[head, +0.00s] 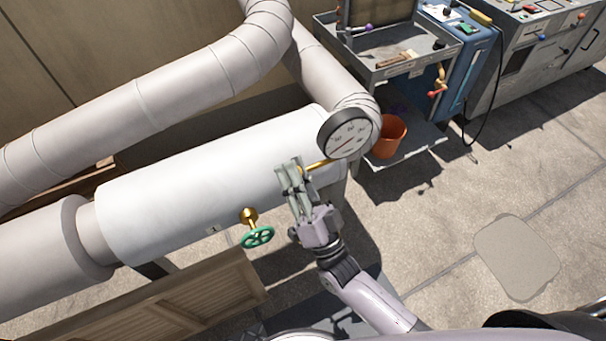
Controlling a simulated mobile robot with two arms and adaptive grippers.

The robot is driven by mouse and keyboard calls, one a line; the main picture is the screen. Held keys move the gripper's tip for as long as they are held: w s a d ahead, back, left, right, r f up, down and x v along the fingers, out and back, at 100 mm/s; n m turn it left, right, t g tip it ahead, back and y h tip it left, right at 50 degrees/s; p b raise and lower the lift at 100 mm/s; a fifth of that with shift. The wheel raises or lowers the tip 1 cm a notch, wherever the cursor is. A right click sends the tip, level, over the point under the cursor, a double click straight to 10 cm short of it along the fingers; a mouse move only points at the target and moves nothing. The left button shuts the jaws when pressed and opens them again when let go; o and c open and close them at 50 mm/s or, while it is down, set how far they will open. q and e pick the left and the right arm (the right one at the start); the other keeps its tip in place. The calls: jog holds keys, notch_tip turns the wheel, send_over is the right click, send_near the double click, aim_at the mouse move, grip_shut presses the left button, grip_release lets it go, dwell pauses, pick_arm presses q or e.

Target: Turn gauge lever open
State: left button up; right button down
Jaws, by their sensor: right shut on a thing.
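The round pressure gauge (347,134) with a white face and dark rim sits at the right end of the white cylindrical tank (190,187). A brass stem (319,164) shows just below and left of the gauge, running toward my fingers. My right gripper (289,177) is in front of the tank by this brass fitting, its fingers shut on the gauge lever. The lever is mostly hidden behind the fingers, so I cannot tell its angle. My left gripper is not in view.
A green handwheel (257,237) on a brass valve sticks out left of my right gripper. A slatted wooden panel (185,298) stands below. A grey cart (390,62) and an orange bucket (388,136) stand beyond the gauge. The paved floor at right is mostly clear.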

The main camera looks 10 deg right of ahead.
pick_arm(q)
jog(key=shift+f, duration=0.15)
pick_arm(e)
jog(key=shift+w+d+r+m+t+h, duration=0.1)
jog(key=shift+d+r+m+t+h, duration=0.1)
jog(key=shift+m+h, duration=0.3)
jog(key=shift+w+d+r+m+t+h, duration=0.1)
jog(key=shift+r+m+t+h, duration=0.1)
jog(key=shift+m+h, duration=0.25)
jog(key=shift+r+m, duration=0.1)
jog(key=shift+m, duration=0.15)
jog(key=c, duration=1.7)
grip_release()
jog(key=o, duration=0.4)
jog(key=shift+f, duration=0.25)
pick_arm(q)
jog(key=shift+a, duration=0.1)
pick_arm(e)
jog(key=shift+f, duration=0.1)
jog(key=shift+s+f, duration=0.1)
jog(key=shift+s, duration=0.1)
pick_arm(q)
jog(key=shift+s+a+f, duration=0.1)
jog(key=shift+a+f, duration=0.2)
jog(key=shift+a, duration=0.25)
pick_arm(e)
jog(key=v, duration=1.1)
jog(key=shift+s+d, duration=0.2)
jog(key=shift+s, duration=0.1)
jog(key=shift+f, duration=0.1)
